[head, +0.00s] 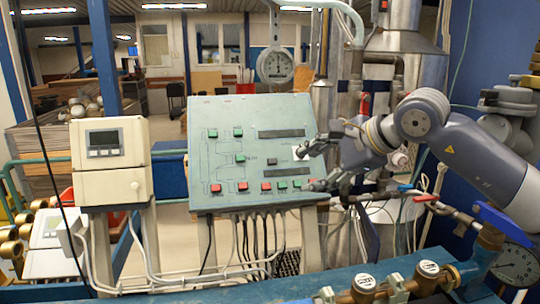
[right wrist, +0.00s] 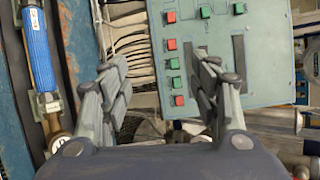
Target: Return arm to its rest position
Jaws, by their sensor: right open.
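My right arm (head: 470,150) reaches in from the right in the head view. Its gripper (head: 314,168) is open, with its fingers pointing left at the right edge of the green control panel (head: 225,165). The right wrist view shows the two fingers (right wrist: 160,65) spread apart with nothing between them. The same panel (right wrist: 270,70), with red and green buttons, lies beyond the fingertips. I cannot tell whether a fingertip touches the panel. My left gripper is not in view.
A white meter box (head: 112,160) stands left of the panel. A round gauge (head: 275,65) hangs above it. Pipes with a blue-handled valve (head: 500,220) and a pressure gauge (head: 515,265) are below my right arm. A blue bench rail (head: 230,290) runs along the front.

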